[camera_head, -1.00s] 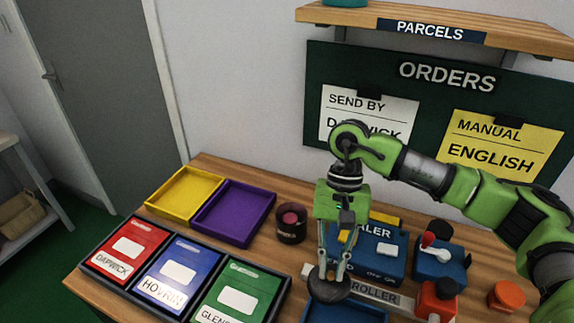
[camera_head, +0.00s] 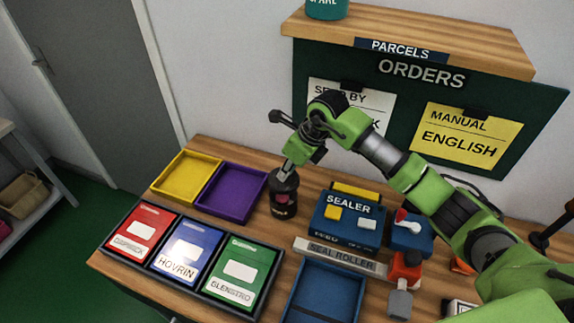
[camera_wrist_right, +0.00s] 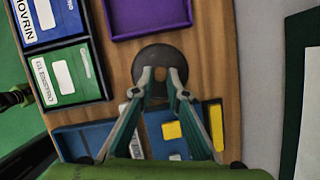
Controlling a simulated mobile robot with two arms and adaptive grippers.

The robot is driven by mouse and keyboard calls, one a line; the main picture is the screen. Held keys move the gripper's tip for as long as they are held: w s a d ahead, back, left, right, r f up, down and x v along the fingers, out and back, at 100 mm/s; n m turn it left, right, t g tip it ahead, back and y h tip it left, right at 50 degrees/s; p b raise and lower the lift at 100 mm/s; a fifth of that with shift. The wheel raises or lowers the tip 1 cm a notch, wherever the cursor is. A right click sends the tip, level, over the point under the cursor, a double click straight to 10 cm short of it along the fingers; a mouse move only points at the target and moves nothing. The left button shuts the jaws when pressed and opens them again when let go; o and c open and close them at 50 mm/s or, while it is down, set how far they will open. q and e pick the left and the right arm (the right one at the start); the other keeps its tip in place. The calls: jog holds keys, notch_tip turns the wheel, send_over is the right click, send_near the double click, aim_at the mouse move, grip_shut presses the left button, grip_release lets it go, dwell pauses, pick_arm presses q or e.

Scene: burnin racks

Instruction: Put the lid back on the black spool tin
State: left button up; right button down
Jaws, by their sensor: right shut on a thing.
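The black spool tin (camera_head: 284,210) stands on the bench right of the purple tray, with a pinkish-red spool showing in its mouth. My right gripper (camera_head: 287,168) is above the tin, shut on the dark round lid (camera_head: 284,183). The lid is over the tin's mouth and looks apart from it, as the spool shows beneath. In the right wrist view the lid (camera_wrist_right: 153,58) is a dark disc at my right gripper's fingertips (camera_wrist_right: 160,84); it hides the tin.
The purple tray (camera_head: 254,215) and yellow tray (camera_head: 180,200) lie left of the tin. Red, blue and green folders lie in a black holder (camera_head: 213,298) in front. A blue sealer (camera_head: 340,230), a seal roller sign and an empty blue tray (camera_head: 322,297) are to the right.

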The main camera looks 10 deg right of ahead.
aim_at(290, 179)
jog(key=shift+f, duration=0.4)
jog(key=shift+f+b, duration=0.6)
jog(key=shift+f, duration=0.1)
notch_tip(290, 179, down, 3)
jog(key=shift+f+b, duration=0.15)
jog(key=shift+b, duration=0.95)
pick_arm(q)
jog(key=shift+s+a+f+b, duration=0.1)
jog(key=shift+s+f, duration=0.15)
jog(key=shift+f, duration=0.45)
jog(key=shift+s+a+f+b, duration=0.15)
jog(key=shift+s+f, duration=0.15)
jog(key=shift+f, duration=0.45)
jog(key=shift+s+d+f+b, duration=0.1)
jog(key=shift+s+f, duration=0.15)
jog(key=shift+f, duration=0.45)
pick_arm(e)
jog(key=shift+f, duration=0.5)
pick_arm(q)
jog(key=shift+s+f+b, duration=0.1)
jog(key=shift+f+b, duration=0.2)
jog(key=shift+b, duration=0.05)
pick_arm(e)
jog(key=shift+r, duration=0.1)
pick_arm(q)
jog(key=shift+f+b, duration=0.5)
pick_arm(e)
jog(key=shift+f, duration=0.2)
